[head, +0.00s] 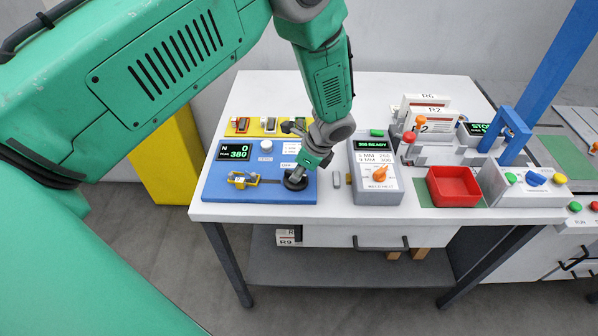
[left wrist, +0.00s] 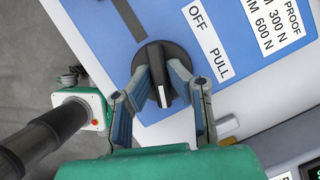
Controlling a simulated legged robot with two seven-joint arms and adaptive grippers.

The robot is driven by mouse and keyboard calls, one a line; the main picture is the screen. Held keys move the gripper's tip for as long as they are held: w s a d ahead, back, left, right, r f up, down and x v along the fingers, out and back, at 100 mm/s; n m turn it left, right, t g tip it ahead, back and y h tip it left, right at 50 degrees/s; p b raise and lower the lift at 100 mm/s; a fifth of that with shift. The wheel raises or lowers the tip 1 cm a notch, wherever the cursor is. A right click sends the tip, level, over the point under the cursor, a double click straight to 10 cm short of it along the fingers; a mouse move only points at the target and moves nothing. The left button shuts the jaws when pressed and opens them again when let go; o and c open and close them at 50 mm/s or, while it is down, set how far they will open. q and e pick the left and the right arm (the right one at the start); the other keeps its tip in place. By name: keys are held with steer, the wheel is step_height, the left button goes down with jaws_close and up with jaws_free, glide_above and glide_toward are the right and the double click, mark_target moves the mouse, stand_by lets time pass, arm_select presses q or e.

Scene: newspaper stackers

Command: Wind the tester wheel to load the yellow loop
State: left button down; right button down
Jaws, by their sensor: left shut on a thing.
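The blue tester (head: 225,189) lies on the white table at the left. Its dark display (head: 234,152) reads N 0 with 380 below it. A yellow loop (head: 240,181) sits at the tester's left part, with a grey piece beside it. The tester wheel (head: 294,184) is a round black knob at the tester's right front. In the left wrist view the wheel (left wrist: 153,58) carries a white pointer and stands near the labels OFF and PULL. My left gripper (head: 300,174) reaches down over it, its fingers shut on the wheel from both sides. My right gripper is not in view.
Right of the tester stand a grey box (head: 363,199) with an orange knob and a display reading 300 READY, and a red tray (head: 454,186). A yellow strip (head: 239,127) with small parts lies behind the tester. The table (head: 380,216) has a narrow bare front edge.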

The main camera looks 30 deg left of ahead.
arm_select(q)
steer(key=shift+w+a+r, duration=0.2)
steer(key=shift+a, duration=0.05)
steer(key=c, duration=1.6)
jaws_free()
steer(key=shift+o, duration=0.2)
steer(key=shift+s, duration=0.15)
steer(key=shift+f, duration=0.1)
steer(key=v, duration=1.2)
steer(key=shift+f, duration=0.1)
